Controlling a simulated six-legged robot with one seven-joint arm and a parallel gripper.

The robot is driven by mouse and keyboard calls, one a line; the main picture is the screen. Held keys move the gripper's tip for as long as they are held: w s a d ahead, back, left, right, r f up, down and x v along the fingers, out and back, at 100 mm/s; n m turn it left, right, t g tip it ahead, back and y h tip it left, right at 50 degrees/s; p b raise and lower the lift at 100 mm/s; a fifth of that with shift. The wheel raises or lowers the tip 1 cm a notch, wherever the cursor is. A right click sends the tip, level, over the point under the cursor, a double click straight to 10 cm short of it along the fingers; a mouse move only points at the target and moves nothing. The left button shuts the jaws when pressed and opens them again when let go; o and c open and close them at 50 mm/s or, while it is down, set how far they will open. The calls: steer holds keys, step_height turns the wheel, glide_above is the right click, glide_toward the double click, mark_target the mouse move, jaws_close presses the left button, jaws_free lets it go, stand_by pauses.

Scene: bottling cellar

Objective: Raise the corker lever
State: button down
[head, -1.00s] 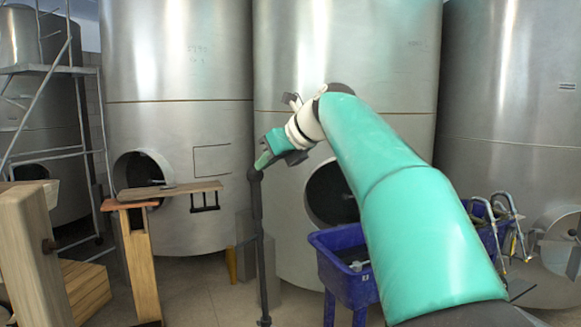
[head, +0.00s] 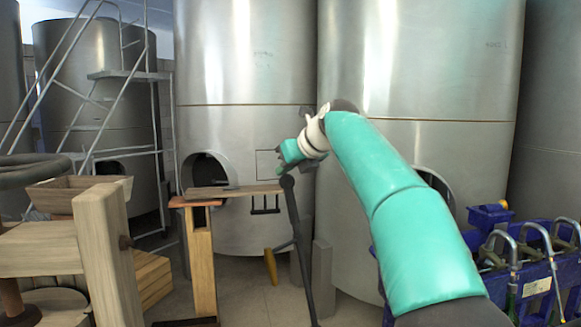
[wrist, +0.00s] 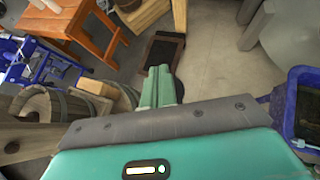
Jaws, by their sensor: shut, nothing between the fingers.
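A dark slim post (head: 295,220), which looks like the corker, stands leaning slightly in front of the tanks in the head view. A thin dark bar low on its left side ends in a yellow grip (head: 270,266), hanging down; this looks like the lever. My gripper (head: 281,170) is shut and empty, close to the post's top end and well above the yellow grip. I cannot tell whether it touches the post. In the wrist view its green fingers (wrist: 160,88) are together with nothing between them. I cannot make out the lever there.
A wooden bench (head: 203,260) stands left of the post, and a wooden press (head: 105,250) fills the near left. A blue bottle filler (head: 530,270) is at the right. Steel tanks (head: 247,80) close the back. The wrist view shows barrels (wrist: 60,102) and open floor.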

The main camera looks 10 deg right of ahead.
steer(key=shift+d, duration=0.15)
steer(key=v, duration=1.3)
steer(key=shift+s+r, duration=0.3)
